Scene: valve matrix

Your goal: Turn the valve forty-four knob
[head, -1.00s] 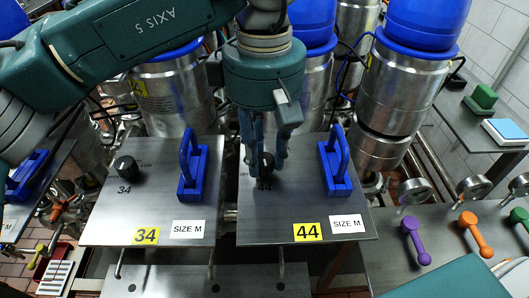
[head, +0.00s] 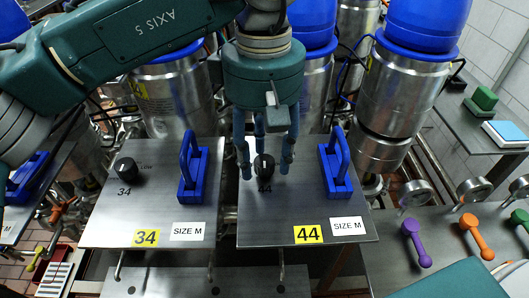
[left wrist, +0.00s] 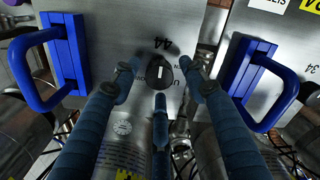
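The valve forty-four knob (head: 264,166) is a round black knob with a white pointer mark, on the steel plate (head: 285,215) with the yellow 44 label. My left gripper (head: 266,172) is above this plate, with its three blue fingers spread around the knob. In the left wrist view the knob (left wrist: 159,72) shows between the fingertips of the gripper (left wrist: 161,88), with gaps at the left and right. The fingers are open and hold nothing. Its white mark runs roughly up and down there. My right gripper is out of view.
A blue handle (head: 336,165) stands on the same plate, right of the knob. The neighbouring plate 34 (head: 110,215) carries its own black knob (head: 125,169) and blue handle (head: 192,168). Purple (head: 416,242) and orange (head: 475,235) valve levers are at the right.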

